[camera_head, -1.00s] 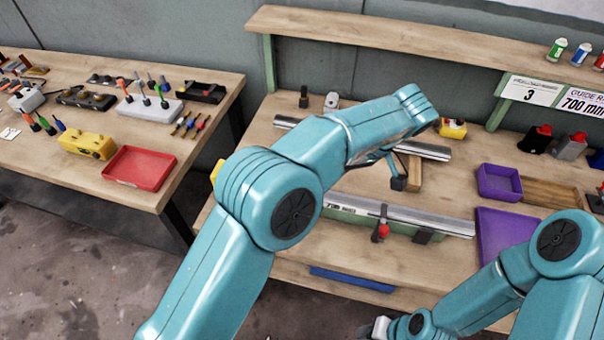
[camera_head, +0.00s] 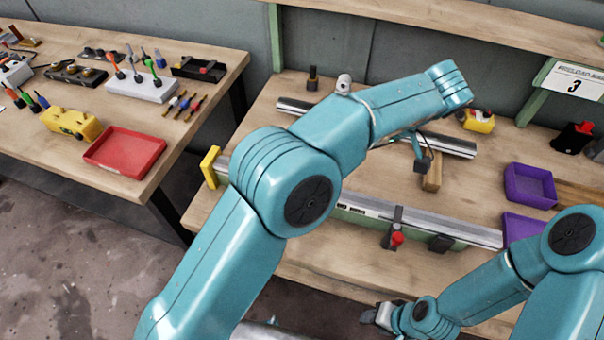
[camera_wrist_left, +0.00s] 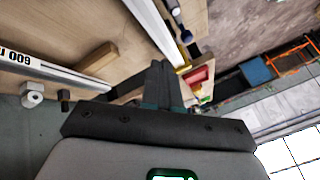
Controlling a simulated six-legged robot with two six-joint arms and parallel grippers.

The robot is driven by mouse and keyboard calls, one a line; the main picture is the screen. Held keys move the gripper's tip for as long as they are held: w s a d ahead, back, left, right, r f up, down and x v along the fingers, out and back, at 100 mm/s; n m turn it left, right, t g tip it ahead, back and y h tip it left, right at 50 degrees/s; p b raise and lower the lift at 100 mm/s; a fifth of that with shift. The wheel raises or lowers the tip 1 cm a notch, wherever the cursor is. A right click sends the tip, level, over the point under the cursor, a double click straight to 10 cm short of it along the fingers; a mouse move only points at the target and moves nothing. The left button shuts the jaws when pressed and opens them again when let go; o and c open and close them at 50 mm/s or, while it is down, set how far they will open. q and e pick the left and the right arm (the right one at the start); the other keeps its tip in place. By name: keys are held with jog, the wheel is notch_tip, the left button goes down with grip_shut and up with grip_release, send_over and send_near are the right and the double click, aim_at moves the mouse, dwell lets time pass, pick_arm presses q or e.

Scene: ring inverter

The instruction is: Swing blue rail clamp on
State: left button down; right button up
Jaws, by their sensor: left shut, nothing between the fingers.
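In the left wrist view, a small blue knob (camera_wrist_left: 186,37) sits on a dark clamp beside a long silver rail (camera_wrist_left: 152,22). This clamp does not show in the head view, where my left arm covers part of the rail (camera_head: 455,226). A second clamp with a red knob (camera_head: 396,238) stands on the rail's front side. My left gripper (camera_wrist_left: 160,68) is shut and empty, over the bench and apart from the blue knob.
Another silver rail (camera_head: 452,146) lies farther back near a wooden block (camera_head: 432,178). Purple trays (camera_head: 530,186) are at the right. A yellow block (camera_head: 210,167) stands at the bench's left end. A red tray (camera_head: 125,154) is on the left table.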

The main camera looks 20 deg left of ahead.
pick_arm(q)
jog(key=x, duration=1)
jog(key=shift+s+f, duration=0.1)
jog(key=s+a, duration=0.2)
jog(key=shift+s+a+f+p, duration=0.1)
jog(key=shift+s+a+p, duration=0.1)
jog(key=shift+a+p, duration=0.15)
jog(key=shift+s, duration=0.1)
jog(key=shift+n, duration=0.3)
